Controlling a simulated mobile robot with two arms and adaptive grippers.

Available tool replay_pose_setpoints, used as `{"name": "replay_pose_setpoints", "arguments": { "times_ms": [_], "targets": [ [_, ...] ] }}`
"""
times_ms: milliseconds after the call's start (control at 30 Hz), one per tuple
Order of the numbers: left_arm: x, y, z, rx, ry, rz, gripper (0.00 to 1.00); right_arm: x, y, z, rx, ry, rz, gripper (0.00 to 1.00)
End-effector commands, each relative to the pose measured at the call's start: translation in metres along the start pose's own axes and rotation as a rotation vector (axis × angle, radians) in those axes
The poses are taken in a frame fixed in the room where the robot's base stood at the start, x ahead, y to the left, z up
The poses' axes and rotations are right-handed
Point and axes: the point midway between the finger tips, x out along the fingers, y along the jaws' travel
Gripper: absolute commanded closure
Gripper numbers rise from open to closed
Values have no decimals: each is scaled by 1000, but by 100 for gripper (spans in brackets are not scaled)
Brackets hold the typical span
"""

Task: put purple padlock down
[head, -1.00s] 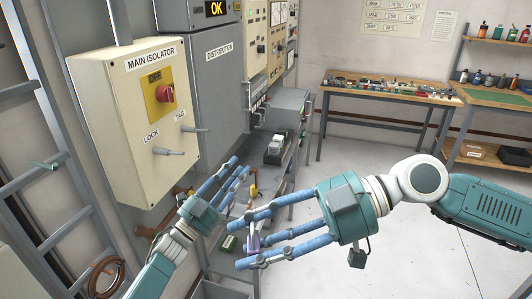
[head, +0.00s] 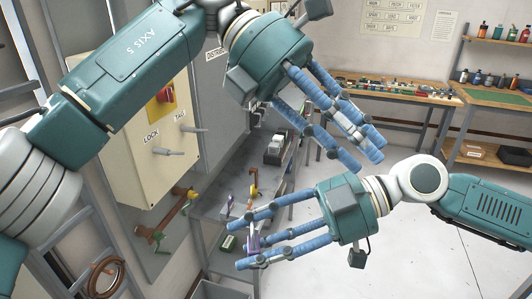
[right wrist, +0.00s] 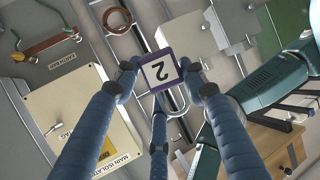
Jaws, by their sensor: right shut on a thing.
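The purple padlock (head: 253,243) is held between the fingertips of my right gripper (head: 250,241), above and in front of the grey bench (head: 215,205). In the right wrist view the padlock (right wrist: 160,69) shows a pale face marked with an upside-down 2, with a finger on each side. My left gripper (head: 362,150) is raised at the upper middle, fingers apart and empty, pointing down to the right.
The main isolator box (head: 150,150) with its lock and tag pegs is at left, partly behind my left arm. A yellow padlock (head: 253,192) and a dark tray (head: 275,150) are on the bench. A cluttered workbench (head: 400,92) stands at the back. Open floor lies right.

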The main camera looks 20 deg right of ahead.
Motion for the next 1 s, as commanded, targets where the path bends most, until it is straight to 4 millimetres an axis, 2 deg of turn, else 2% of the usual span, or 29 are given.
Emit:
{"name": "replay_pose_setpoints", "arguments": {
  "times_ms": [33, 133, 300, 400, 533, 667, 867, 1000],
  "targets": [
    [0, -10, -8, 41, 120, 60, 72, 0, 0, 0, 0, 1, 0, 87],
    [-7, -24, -28, 94, 345, 165, 72, 0, 0, 0, 0, 1, 0, 87],
    [-28, -24, -62, 74, 670, 365, 72, 0, 0, 0, 0, 1, 0, 87],
    [-45, -24, -76, 43, 800, 457, 72, 0, 0, 0, 0, 1, 0, 87],
    [-60, -25, -86, 12, 899, 528, 72, 0, 0, 0, 0, 1, 0, 87],
    [-65, -24, -92, -2, 934, 551, 72, 0, 0, 0, 0, 1, 0, 87],
    [-55, -15, -109, 1, 934, 547, 72, 0, 0, 0, 0, 1, 0, 87],
    [-43, -3, -129, 1, 932, 546, 72, 0, 0, 0, 0, 1, 0, 87]
  ]
}}
